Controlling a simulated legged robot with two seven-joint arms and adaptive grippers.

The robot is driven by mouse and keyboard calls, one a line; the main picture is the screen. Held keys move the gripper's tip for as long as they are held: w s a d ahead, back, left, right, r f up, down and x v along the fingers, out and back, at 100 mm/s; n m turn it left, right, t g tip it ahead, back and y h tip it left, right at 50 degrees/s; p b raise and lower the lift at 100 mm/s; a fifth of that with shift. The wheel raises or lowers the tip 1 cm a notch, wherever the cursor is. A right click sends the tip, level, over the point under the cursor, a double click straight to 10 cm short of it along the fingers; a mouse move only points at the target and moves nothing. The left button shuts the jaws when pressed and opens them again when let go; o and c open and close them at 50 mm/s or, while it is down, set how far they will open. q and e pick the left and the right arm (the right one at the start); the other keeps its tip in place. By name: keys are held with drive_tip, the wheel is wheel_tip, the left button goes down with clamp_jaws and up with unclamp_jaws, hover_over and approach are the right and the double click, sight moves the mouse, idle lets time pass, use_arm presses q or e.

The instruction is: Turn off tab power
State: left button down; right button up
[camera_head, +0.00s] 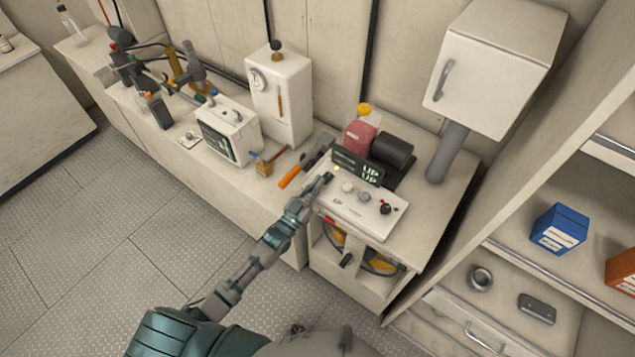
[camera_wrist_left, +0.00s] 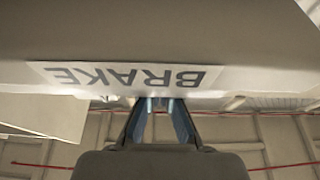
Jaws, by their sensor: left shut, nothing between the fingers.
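The control panel (camera_head: 347,207) is a white sloped box on a bench, with round light knobs, a dark knob (camera_head: 385,208), and small red and green spots. A dark display (camera_head: 357,168) behind it reads "UP UP" in green. My left gripper (camera_head: 326,179) is shut and empty at the panel's left back edge; I cannot tell if it touches. In the left wrist view, the fingers (camera_wrist_left: 160,106) point toward a pale surface with an upside-down "BRAKE" label (camera_wrist_left: 125,77). I cannot tell which control is the tab power. My right gripper is not in view.
An orange-handled tool (camera_head: 290,177) lies left of the panel. Shelves hold a blue box (camera_head: 557,230). Floor at left is clear.

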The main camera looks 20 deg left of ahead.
use_arm(q)
drive_tip(key=shift+s+d+f, duration=0.1)
drive_tip(key=shift+s+f, duration=0.05)
drive_tip(key=shift+f, duration=0.5)
drive_tip(key=shift+s+f, duration=0.1)
drive_tip(key=shift+f, duration=0.5)
drive_tip(key=shift+s+f, duration=0.1)
drive_tip(key=shift+s, duration=0.15)
drive_tip(key=s+a, duration=0.3)
drive_tip(key=s, duration=0.3)
drive_tip(key=shift+a+f, duration=0.15)
drive_tip(key=shift+f, duration=0.05)
